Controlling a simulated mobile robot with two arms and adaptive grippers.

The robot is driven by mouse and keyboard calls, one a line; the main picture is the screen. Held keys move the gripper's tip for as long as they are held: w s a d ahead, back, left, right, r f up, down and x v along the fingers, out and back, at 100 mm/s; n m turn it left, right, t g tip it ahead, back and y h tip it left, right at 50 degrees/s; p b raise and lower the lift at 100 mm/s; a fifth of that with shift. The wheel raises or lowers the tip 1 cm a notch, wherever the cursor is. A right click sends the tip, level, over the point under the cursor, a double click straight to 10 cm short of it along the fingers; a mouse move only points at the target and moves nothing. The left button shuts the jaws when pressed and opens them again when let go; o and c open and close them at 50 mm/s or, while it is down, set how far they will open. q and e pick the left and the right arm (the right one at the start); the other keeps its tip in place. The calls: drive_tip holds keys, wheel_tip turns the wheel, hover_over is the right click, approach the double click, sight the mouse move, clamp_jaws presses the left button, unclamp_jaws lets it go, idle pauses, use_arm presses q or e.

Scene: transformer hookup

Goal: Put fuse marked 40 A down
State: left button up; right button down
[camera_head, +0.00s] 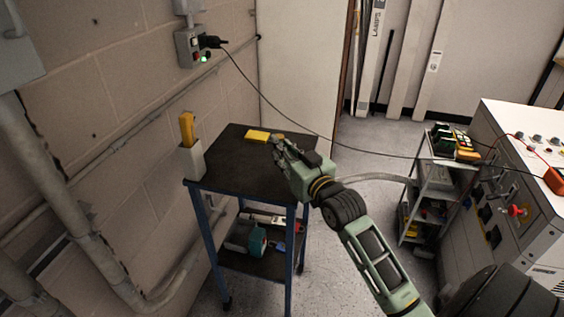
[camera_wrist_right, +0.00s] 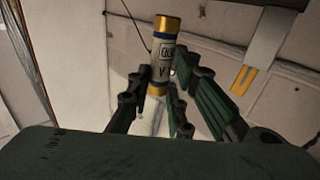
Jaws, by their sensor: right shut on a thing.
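My right gripper (camera_head: 277,143) is over the dark top of a blue-legged cart (camera_head: 228,166). In the right wrist view my right gripper (camera_wrist_right: 158,88) is shut on a fuse (camera_wrist_right: 161,53). The fuse has gold end caps and a pale body with blue bands. Its marking is partly turned away, and I cannot read it as 40 A. In the head view the fuse is mostly hidden by the fingers, and I cannot tell whether it touches the cart top. My left gripper is not in view.
A yellow block (camera_head: 257,136) lies on the cart top just left of my right gripper. A black cable (camera_head: 300,128) hangs across behind. The cart top's middle is clear.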

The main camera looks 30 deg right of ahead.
drive_tip(key=f, duration=0.3)
drive_tip(key=shift+w+a+f, duration=0.15)
drive_tip(key=shift+w+f, duration=0.05)
drive_tip(key=shift+f, duration=0.45)
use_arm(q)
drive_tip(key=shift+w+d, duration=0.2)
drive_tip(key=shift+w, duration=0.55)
use_arm(e)
drive_tip(key=shift+f, duration=0.1)
drive_tip(key=c, duration=1.6)
unclamp_jaws()
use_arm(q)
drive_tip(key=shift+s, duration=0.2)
